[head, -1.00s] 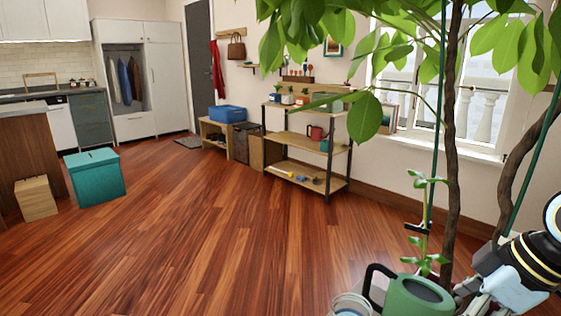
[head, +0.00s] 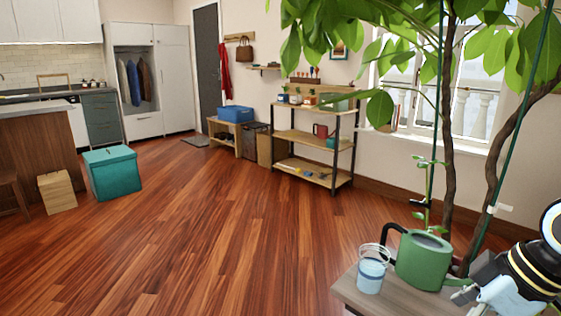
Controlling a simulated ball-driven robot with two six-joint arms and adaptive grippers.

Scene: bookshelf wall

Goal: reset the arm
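My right arm (head: 527,272) comes in at the lower right edge, with black, white and yellow-ringed links. Part of my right gripper (head: 464,296) shows low beside a green watering can (head: 424,264). Its fingers are mostly hidden, so I cannot tell whether it is open or touches the can. The can stands upright on a grey-brown tabletop (head: 352,291), its dark handle to the left. My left arm and gripper are out of view.
A glass of water (head: 371,277) stands left of the can. A leafy plant (head: 447,150) rises behind it. A shelf unit (head: 312,136) stands by the wall. A teal box (head: 112,173) and wooden crate (head: 57,192) sit left. The middle floor is clear.

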